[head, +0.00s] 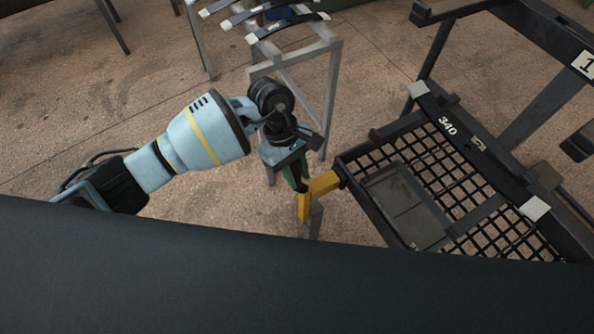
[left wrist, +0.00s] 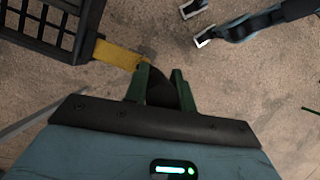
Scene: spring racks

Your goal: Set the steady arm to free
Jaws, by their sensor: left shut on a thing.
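The steady arm appears to be the yellow bar (head: 322,186) at the left corner of the black mesh rack (head: 352,158). It juts out from the rack and bends down in the head view. In the left wrist view the yellow bar (left wrist: 118,54) runs from the rack's edge to a dark end piece (left wrist: 160,90). My left gripper (head: 300,183) is at the outer end of the bar. Its green fingers (left wrist: 160,88) are shut on the dark end piece, which they partly hide. My right gripper is in neither view.
A grey metal stand (head: 332,95) with several curved strips is behind my left arm. Bare floor (head: 240,195) lies left of the rack.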

